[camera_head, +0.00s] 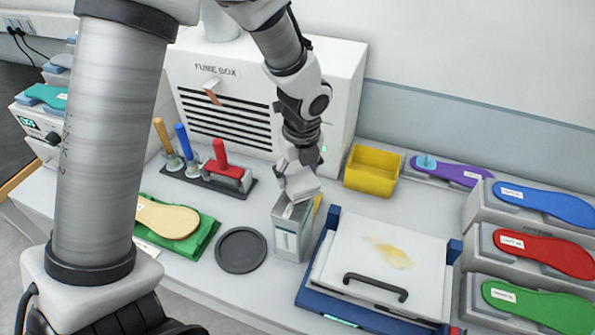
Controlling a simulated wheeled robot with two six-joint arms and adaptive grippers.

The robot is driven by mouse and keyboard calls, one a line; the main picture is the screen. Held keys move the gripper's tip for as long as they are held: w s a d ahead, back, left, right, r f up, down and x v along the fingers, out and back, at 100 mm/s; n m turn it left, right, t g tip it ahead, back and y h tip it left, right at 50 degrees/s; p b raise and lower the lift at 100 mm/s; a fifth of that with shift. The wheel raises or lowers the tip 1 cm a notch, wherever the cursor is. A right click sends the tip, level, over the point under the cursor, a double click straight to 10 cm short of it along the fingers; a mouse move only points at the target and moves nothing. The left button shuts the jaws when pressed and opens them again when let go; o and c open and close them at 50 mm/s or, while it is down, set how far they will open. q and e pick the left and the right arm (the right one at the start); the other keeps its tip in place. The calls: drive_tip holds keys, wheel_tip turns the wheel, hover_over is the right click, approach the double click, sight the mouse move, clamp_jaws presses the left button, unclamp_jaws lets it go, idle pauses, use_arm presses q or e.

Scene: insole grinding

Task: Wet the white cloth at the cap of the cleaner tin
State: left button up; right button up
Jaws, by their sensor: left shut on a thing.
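My left gripper (301,158) points down over the cleaner tin and is shut on the white cloth (298,184). The cloth hangs below the fingers at the top of the tin. The cleaner tin (291,238) is a grey-white box-shaped can standing upright on the bench. Its cap is hidden behind the cloth and gripper, so I cannot tell whether the cloth touches the cap. My right gripper is not in view.
A round black disc (241,250) lies left of the tin. A blue-framed board with a stained white plate (385,250) is close on its right. The fume box (345,75), yellow bin (371,170) and red-handled tool (224,168) stand behind. Insoles on racks (541,252) line the right.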

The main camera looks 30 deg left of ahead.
sight(296, 172)
use_arm(q)
drive_tip(key=shift+s, duration=0.2)
drive_tip(key=shift+w+f, duration=0.1)
drive_tip(key=shift+f, duration=0.2)
drive_tip(key=shift+f, duration=0.25)
drive_tip(key=shift+f, duration=0.1)
idle(1.9)
wheel_tip(296, 172, up, 3)
drive_tip(key=p, duration=0.3)
drive_tip(key=shift+p, duration=0.35)
wheel_tip(296, 172, up, 2)
drive_tip(key=shift+r, duration=1.1)
